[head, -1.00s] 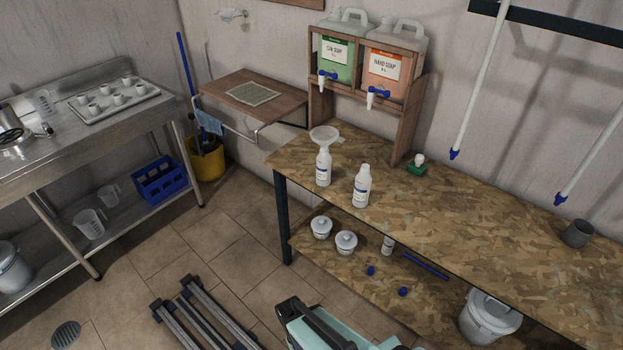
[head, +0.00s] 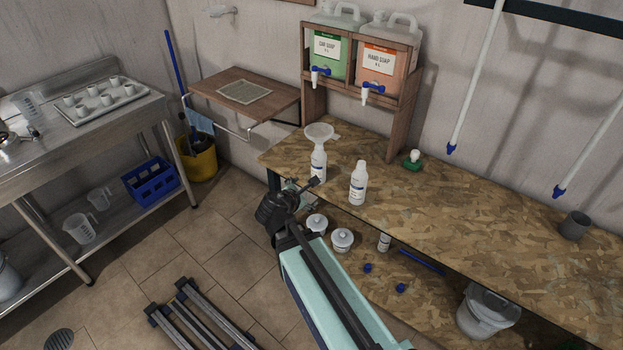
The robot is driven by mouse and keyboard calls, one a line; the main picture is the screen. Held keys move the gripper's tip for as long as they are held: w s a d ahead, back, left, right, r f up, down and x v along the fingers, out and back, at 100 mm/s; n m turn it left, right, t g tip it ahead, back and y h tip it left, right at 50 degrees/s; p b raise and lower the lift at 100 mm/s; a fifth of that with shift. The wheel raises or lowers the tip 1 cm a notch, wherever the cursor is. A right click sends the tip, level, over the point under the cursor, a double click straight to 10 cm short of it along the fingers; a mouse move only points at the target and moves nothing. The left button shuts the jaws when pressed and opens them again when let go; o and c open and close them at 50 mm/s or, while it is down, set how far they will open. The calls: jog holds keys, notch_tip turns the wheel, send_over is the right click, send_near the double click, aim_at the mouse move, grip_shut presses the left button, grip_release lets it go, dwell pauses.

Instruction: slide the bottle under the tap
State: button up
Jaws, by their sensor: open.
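A white bottle with a funnel (head: 318,162) in its mouth stands upright near the left end of the workbench (head: 450,215). A second white bottle (head: 358,184), without a funnel, stands to its right near the front edge. Behind them a wooden rack holds a green car soap drum (head: 328,53) with a tap (head: 315,80) and an orange hand soap drum (head: 378,72) with a tap (head: 370,93). Neither bottle is under a tap. My gripper (head: 305,185) is open at the bench's front left edge, close to the funnel bottle's base; contact cannot be told.
A green object with a white top (head: 412,160) sits right of the rack, and a grey cup (head: 574,226) stands far right. Lidded tubs (head: 341,239) and a bucket (head: 488,310) are on the lower shelf. The bench's right half is mostly clear.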

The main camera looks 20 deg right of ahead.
aim_at(317, 166)
notch_tip(317, 166, up, 4)
jog(key=w+d+n+t, duration=0.1)
jog(key=w+n+t, duration=0.1)
jog(key=n, duration=0.6)
jog(key=shift+h, duration=0.4)
jog(key=p+x, duration=0.4)
jog(key=x, duration=1.3)
jog(key=shift+w+d+f, duration=0.1)
jog(key=shift+w+f, duration=0.1)
jog(key=shift+f, duration=0.1)
jog(key=c, duration=1.2)
jog(key=shift+o, duration=1.1)
